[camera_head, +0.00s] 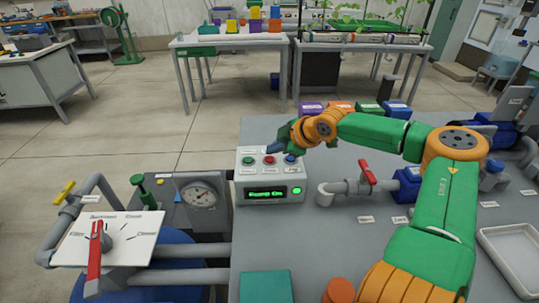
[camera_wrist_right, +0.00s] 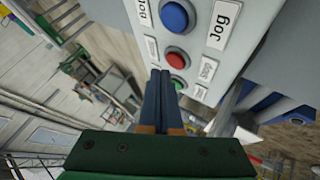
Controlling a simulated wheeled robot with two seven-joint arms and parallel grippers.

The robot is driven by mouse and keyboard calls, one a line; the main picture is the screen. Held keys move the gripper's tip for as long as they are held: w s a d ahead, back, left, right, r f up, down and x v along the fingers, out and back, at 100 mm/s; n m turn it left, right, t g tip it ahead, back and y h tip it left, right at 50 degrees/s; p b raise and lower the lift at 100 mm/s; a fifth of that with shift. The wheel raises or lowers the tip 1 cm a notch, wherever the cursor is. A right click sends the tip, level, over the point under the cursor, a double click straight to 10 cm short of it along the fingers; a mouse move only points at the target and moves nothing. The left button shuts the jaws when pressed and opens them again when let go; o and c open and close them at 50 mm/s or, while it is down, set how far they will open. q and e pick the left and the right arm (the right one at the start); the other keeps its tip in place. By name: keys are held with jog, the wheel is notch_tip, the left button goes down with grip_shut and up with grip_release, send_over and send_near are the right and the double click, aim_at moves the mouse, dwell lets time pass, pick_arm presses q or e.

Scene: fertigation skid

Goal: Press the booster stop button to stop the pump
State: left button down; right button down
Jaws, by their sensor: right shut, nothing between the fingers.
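The grey control box (camera_head: 266,190) stands on the bench in the head view. Its green button (camera_head: 248,160), red button (camera_head: 269,160) and blue button (camera_head: 290,159) sit in a row on top. The lit display appears to read "Pump On", beside a lit green lamp (camera_head: 297,190). My right gripper (camera_head: 272,149) is shut and empty, just above and behind the buttons. In the right wrist view its fingertips (camera_wrist_right: 160,73) lie beside the red button (camera_wrist_right: 177,58), with the green button (camera_wrist_right: 179,84) close by and the blue button (camera_wrist_right: 173,15), labelled Jog, farther off. Contact cannot be told. My left gripper is out of view.
A red-handled valve (camera_head: 367,172) on a grey pipe stands right of the box. A pressure gauge (camera_head: 199,196) and a white dial plate with a red lever (camera_head: 96,255) are on the left. Coloured blocks (camera_head: 340,107) line the bench's back edge. A white tray (camera_head: 514,257) lies at right.

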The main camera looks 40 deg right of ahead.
aim_at(274, 160)
jog(key=shift+f, duration=0.1)
jog(key=shift+f+b, duration=0.3)
jog(key=shift+b, duration=0.05)
jog(key=shift+f+b, duration=0.4)
dwell(0.6)
jog(key=shift+r+p, duration=0.7)
jog(key=shift+r, duration=0.1)
jog(key=shift+r, duration=0.1)
notch_tip(274, 160, up, 5)
jog(key=p, duration=0.5)
dwell(0.6)
